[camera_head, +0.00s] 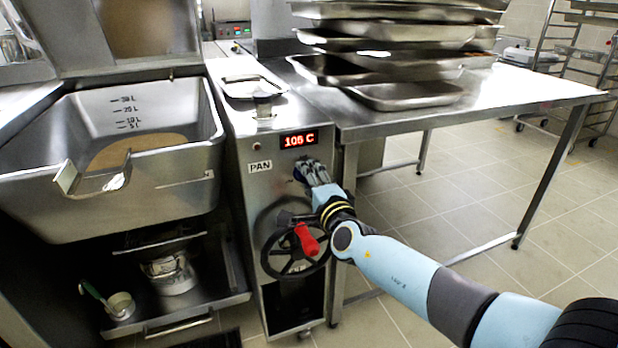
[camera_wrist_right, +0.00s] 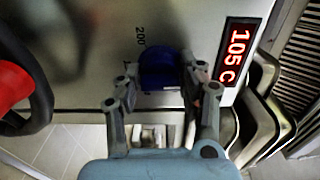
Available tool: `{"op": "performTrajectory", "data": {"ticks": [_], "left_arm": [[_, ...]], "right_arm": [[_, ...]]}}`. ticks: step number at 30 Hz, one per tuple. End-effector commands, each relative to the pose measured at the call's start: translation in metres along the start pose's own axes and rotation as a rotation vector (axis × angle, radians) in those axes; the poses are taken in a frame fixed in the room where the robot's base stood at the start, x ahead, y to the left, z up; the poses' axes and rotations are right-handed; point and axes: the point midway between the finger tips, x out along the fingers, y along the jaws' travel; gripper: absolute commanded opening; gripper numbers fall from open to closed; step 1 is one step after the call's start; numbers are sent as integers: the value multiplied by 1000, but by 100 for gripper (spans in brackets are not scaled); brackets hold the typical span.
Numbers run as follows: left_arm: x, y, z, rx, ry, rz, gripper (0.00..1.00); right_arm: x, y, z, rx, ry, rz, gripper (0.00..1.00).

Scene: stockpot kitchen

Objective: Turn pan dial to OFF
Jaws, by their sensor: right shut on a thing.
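The pan dial is a blue round knob (camera_wrist_right: 160,68) on the front of the steel control panel, and a "200" mark shows beside it in the right wrist view. My right gripper (camera_head: 305,168) is at the panel, below the red 105 C display (camera_head: 299,139) and right of the PAN label (camera_head: 259,166). Its fingers are shut on the dial, one on each side, in the right wrist view. In the head view the gripper hides the dial. The OFF mark is not visible. My left gripper is not in view.
A black handwheel (camera_head: 275,255) with a red handle (camera_head: 307,239) sits just below my right gripper. The tilting pan (camera_head: 150,190) stands at left. A steel table (camera_head: 515,93) with stacked trays (camera_head: 405,95) is at right. The floor in front of the table is clear.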

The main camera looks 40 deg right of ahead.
Motion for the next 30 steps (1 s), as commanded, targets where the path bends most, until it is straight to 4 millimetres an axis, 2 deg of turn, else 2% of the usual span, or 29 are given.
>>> {"op": "performTrajectory", "data": {"ticks": [8,9,13,23,26,30], "left_arm": [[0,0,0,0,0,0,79],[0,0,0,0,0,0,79],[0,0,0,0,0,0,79],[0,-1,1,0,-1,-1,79],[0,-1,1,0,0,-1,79],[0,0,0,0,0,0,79]], "right_arm": [[-1,2,0,-2,-1,3,6],[-1,2,0,-2,-1,3,44],[0,1,0,-1,0,2,59],[-5,1,0,-1,0,1,59],[-19,2,0,0,-1,3,59],[-50,2,0,-1,-1,4,59]]}}
